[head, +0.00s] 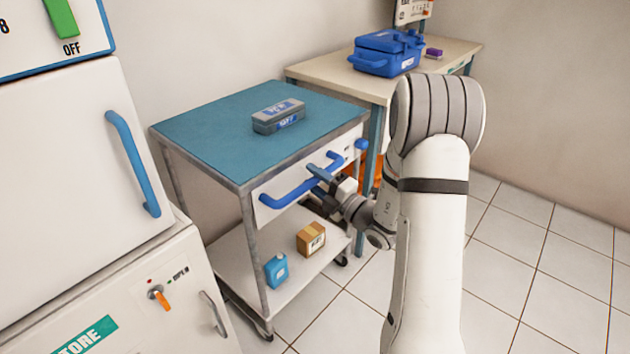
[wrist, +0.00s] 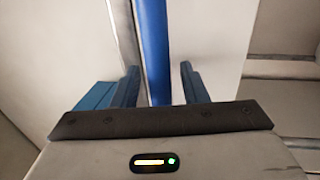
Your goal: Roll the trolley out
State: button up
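The trolley (head: 205,135) has a teal top, a grey metal frame, a lower shelf and castors. It stands between a white cabinet and a table. A long blue handle (head: 278,200) runs across its white front panel. My gripper (head: 322,178) is at the right part of this handle. In the wrist view, the blue handle (wrist: 153,40) runs between the two dark blue fingers of my gripper (wrist: 160,75). A gap shows on each side of it, so the gripper is open around or just in front of the handle; depth is hard to tell.
A grey case (head: 278,115) lies on the trolley top. A blue bottle (head: 276,271) and a brown box (head: 311,239) stand on its lower shelf. The white cabinet (head: 60,180) is close on the left. A table (head: 440,62) with a blue toolbox (head: 385,52) stands behind right. Tiled floor (head: 530,260) is clear at right.

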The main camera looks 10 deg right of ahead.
grip_shut()
jog(key=shift+s, duration=0.2)
dwell(0.5)
